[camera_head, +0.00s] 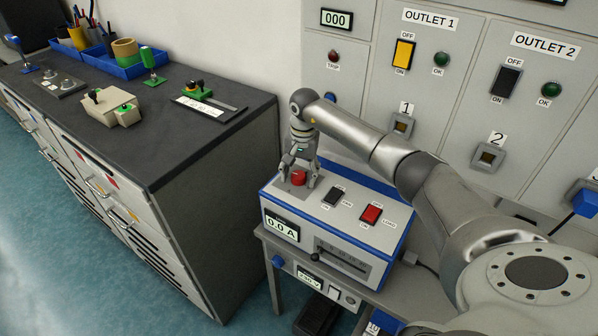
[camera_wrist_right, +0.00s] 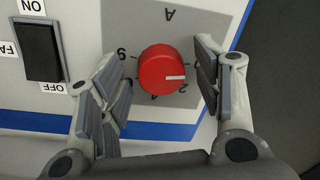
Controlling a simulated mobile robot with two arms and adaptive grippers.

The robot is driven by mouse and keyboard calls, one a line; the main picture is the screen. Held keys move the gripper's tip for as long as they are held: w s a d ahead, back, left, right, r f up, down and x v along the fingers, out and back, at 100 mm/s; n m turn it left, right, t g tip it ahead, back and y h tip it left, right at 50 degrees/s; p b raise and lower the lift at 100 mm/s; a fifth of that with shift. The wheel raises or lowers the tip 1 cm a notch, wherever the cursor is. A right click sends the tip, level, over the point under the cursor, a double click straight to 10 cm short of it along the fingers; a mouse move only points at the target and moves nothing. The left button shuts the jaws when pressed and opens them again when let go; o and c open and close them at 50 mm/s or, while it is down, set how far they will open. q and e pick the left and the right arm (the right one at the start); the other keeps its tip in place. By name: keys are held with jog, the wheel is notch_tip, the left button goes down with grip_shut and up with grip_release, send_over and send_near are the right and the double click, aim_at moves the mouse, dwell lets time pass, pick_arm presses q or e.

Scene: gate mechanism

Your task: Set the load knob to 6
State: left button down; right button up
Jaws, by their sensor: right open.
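The red load knob (camera_head: 299,178) is on top of the white and blue load box (camera_head: 335,222). In the right wrist view the round knob (camera_wrist_right: 165,70) sits on a grey dial plate (camera_wrist_right: 204,18), seen upside down. Its white pointer line points right, just above the 2. The 6 is on the left side of the dial, and the 4 is partly hidden below the knob. My right gripper (camera_head: 299,172) is over the knob, and in the wrist view its open fingers (camera_wrist_right: 160,62) stand on either side of it, apart from it. My left gripper is not in view.
A black switch (camera_head: 335,195) and a red switch (camera_head: 371,214) are beside the knob on the box. The box display (camera_head: 281,227) reads 0.0 A. A dark-topped cabinet (camera_head: 165,160) with tools stands left. The outlet panel (camera_head: 455,60) is behind.

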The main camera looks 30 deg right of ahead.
jog(key=c, duration=1)
